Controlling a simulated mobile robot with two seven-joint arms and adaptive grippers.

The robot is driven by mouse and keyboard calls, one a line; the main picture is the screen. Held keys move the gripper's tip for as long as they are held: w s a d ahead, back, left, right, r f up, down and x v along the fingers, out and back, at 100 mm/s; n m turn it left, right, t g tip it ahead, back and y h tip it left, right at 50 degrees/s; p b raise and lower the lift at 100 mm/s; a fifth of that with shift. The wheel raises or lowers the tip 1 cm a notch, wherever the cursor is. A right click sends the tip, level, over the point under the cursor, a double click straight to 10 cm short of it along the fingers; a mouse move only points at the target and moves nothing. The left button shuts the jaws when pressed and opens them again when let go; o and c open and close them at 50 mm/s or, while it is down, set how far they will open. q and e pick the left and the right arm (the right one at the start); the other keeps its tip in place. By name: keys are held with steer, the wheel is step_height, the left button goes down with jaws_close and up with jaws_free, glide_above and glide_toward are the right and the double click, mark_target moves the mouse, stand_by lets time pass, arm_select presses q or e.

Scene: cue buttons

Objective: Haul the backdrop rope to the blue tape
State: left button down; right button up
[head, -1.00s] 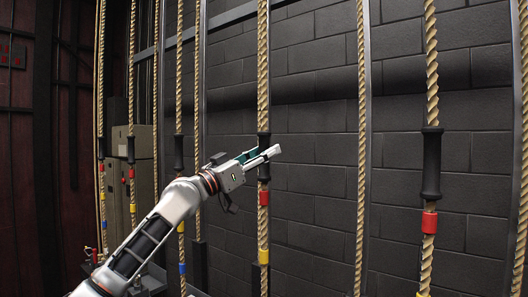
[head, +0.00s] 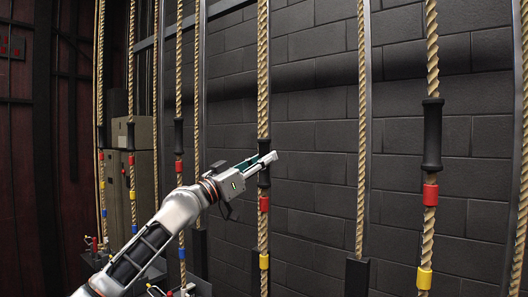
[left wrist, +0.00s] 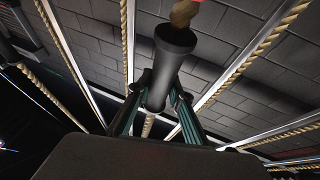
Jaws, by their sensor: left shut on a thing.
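My left gripper (head: 258,166) is shut around the black sleeve (head: 264,178) on the middle tan rope (head: 263,70). Below the sleeve, this rope has a red tape band (head: 263,204) and a yellow one (head: 264,261). No blue band shows on its visible length. In the left wrist view, the sleeve (left wrist: 174,50) stands between my gripper's fingers (left wrist: 157,98), with rope coming out of its wider end. Blue tape (head: 182,253) shows on a rope to the left, and another blue band (head: 134,229) farther left. My right gripper is out of view.
Similar ropes hang on both sides; the right one has a black sleeve (head: 432,135) with red and yellow bands. A dark block wall (head: 315,130) stands behind. Grey metal cabinets (head: 145,155) stand at the left, and a dark block (head: 357,275) is low at the right.

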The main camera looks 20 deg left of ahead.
mark_target(264, 192)
arm_select(q)
step_height(264, 192, down, 9)
steer(key=b, duration=0.4)
steer(key=shift+w+b, duration=0.1)
steer(key=shift+b, duration=0.2)
steer(key=shift+f, duration=0.3)
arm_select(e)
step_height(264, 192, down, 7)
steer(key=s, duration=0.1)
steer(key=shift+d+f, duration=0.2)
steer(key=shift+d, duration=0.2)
arm_select(q)
steer(key=c, duration=1.8)
jaws_free()
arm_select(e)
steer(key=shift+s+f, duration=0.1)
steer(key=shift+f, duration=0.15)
arm_select(q)
steer(key=v, duration=1.2)
steer(key=shift+r, duration=0.25)
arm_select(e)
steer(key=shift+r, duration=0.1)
